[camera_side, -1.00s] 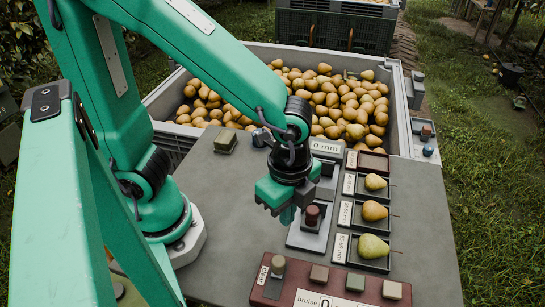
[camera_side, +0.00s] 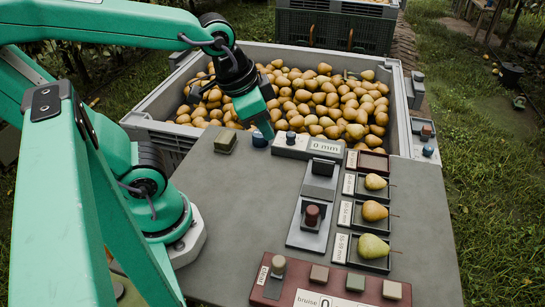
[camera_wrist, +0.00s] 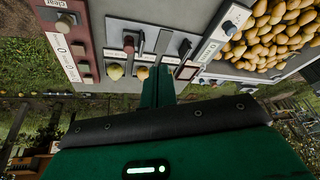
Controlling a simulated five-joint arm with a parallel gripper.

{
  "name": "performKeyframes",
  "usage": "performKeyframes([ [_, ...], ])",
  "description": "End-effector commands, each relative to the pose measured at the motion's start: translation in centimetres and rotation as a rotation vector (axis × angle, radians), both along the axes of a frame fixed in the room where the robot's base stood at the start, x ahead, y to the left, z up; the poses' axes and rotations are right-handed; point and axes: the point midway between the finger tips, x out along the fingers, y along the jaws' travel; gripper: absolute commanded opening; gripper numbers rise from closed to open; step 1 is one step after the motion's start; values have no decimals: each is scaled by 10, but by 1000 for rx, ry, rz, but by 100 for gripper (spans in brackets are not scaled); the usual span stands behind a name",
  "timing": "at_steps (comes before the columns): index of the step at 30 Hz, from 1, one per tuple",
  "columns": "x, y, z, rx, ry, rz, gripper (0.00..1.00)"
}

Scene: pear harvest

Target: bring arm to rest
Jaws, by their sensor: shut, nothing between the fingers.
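My green arm reaches in from the left in the side view. My gripper (camera_side: 265,131) is shut and empty. It hangs above the back of the grey table (camera_side: 240,200), near the front wall of the pear crate. In the wrist view my gripper (camera_wrist: 158,88) fills the lower middle, with the table's devices beyond it.
A large grey crate (camera_side: 160,128) of pears (camera_side: 310,95) stands behind the table. A gauge reading "0 mm" (camera_side: 325,147) is just right of my gripper. Three trays, each with one pear (camera_side: 373,247), line the right side. A dark red "bruise" panel (camera_side: 330,290) lies in front.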

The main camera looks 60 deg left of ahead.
Motion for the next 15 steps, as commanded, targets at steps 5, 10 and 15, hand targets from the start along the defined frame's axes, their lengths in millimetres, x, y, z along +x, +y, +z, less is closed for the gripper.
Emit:
performKeyframes([
  [5,-7,25,16,-47,-73,193,0],
  [10,-11,34,22,-67,-102,269,0],
  [15,-12,35,23,-70,-105,280,0],
])
